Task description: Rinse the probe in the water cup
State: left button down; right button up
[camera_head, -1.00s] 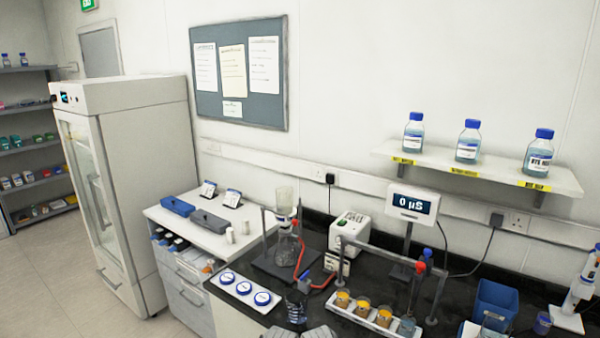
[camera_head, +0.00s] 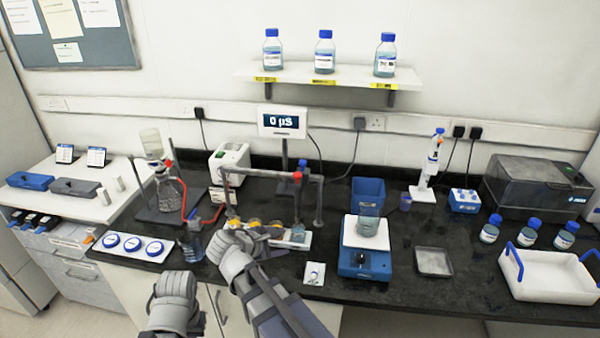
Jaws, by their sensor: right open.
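The probe (camera_head: 297,203) appears as a thin upright rod with a red cap, hanging from the grey frame in front of the meter reading "0 µS". Its lower end is near a small clear cup with bluish liquid (camera_head: 297,236), at the right end of a white tray (camera_head: 303,244); whether it dips in is too small to tell. Several cups of orange liquid stand in the tray. My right gripper (camera_head: 268,233) is open at the tray's left part, partly hiding the orange cups, left of the probe. My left gripper (camera_head: 172,285) is low at the counter's front edge; its fingers are unclear.
A blue stirrer (camera_head: 364,262) bears a beaker (camera_head: 368,222). The grey frame (camera_head: 319,205) stands close to the cups.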

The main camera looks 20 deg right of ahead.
aim_at(300, 173)
jog(key=w+d+r+n+t+h, duration=0.1)
jog(key=w+d+r+n+h, duration=0.1)
jog(key=r+n, duration=0.1)
jog(key=w+d+r+n+t+h, duration=0.1)
jog(key=w+d+r+n+t, duration=0.1)
jog(key=w+r+n, duration=0.1)
jog(key=w+d+r+n+t+h, duration=0.1)
jog(key=w+d+r+n+h, duration=0.1)
jog(key=w+r+n, duration=0.1)
jog(key=shift+d+r+n+h+b, duration=0.2)
jog(key=shift+r+n, duration=0.1)
jog(key=shift+r, duration=0.3)
jog(key=shift+d+r+n+h+b, duration=0.1)
jog(key=shift+r+n+b, duration=0.15)
jog(key=shift+r, duration=0.3)
jog(key=shift+n+t, duration=0.3)
jog(key=shift+n, duration=0.05)
jog(key=shift+r+x, duration=0.15)
jog(key=shift+x, duration=1.2)
jog(key=shift+r+x, duration=0.15)
jog(key=shift+x, duration=1.15)
jog(key=shift+r+x, duration=0.2)
jog(key=shift+x, duration=1.15)
jog(key=shift+w, duration=0.1)
jog(key=shift+a, duration=0.1)
jog(key=shift+c, duration=0.3)
grip_shut()
